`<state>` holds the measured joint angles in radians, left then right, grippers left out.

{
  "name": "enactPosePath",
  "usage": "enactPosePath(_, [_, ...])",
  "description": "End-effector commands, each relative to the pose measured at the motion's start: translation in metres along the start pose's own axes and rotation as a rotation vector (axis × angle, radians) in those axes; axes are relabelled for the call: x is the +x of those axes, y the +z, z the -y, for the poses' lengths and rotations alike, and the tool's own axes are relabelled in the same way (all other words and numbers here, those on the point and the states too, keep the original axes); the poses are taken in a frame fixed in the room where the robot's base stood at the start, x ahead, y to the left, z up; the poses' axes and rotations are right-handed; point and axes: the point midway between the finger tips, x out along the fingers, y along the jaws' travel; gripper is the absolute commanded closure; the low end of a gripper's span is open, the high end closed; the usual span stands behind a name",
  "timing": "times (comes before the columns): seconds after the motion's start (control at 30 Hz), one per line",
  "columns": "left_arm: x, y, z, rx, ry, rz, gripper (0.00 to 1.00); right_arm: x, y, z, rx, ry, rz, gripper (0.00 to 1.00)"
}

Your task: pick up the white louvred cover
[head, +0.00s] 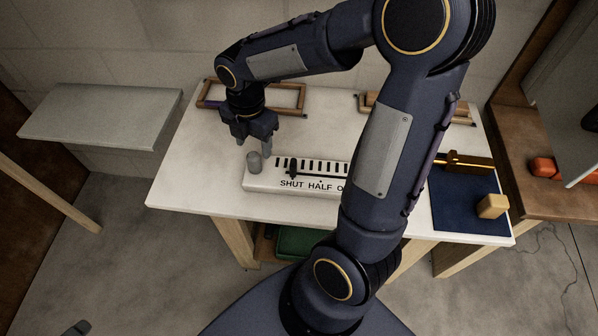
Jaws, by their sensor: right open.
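The white louvred cover (262,184) lies on the white table, with a row of dark slots along it and the letters "SHUT HALF O" on its front. My right arm hides its right part. A black knob (292,168) and a dark rod show on its top. A short grey cylinder (254,162) stands at its left end. My right gripper (254,146) points down over this left end, open, with its fingertips close to the cylinder. I cannot tell whether they touch it. My left gripper is not seen.
A wooden frame (295,86) lies at the table's back. A blue mat (460,213) with a tan block (492,206) and a brass piece (462,160) is at the right. A grey shelf (100,115) is at the left. The table's front left (190,185) is clear.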

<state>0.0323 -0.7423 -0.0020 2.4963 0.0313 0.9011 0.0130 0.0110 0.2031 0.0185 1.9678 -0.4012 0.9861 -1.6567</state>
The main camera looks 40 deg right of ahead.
Motion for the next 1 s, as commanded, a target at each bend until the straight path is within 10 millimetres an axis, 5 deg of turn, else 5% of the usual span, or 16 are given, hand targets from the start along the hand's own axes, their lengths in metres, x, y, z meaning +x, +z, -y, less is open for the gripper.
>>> enactPosePath(0.17, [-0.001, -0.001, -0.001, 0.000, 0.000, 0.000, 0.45, 0.018, 0.003, -0.009, -0.145, -0.034, 0.012, 0.45])
enactPosePath(0.63, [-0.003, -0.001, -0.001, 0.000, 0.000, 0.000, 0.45, 0.079, 0.002, -0.009, -0.145, -0.036, 0.010, 0.45])
enactPosePath(1.0, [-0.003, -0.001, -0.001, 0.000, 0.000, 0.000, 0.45, 0.088, 0.003, -0.009, -0.143, -0.031, 0.011, 0.49])
